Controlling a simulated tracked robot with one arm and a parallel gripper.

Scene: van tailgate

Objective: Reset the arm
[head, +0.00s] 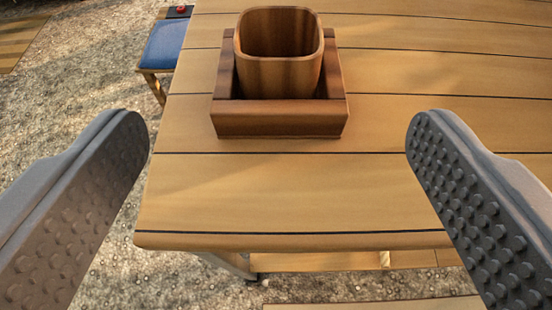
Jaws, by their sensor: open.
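My gripper (278,150) is open, with its two grey studded fingers wide apart at the left and right of the head view. Nothing is between the fingertips. Beyond them, a wooden cup (279,75) with a rounded square mouth stands upright in a square dark wooden tray (280,120). The inside of the cup that shows looks empty; its bottom is hidden. The tray rests on the plank table (290,195), near its left edge.
A stool with a blue seat (165,45) stands left of the table, with a small red thing (181,9) at its far end. The table's front edge (290,241) runs between my fingers. The tabletop right of the tray is clear. Gravelly ground (85,85) shows at left.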

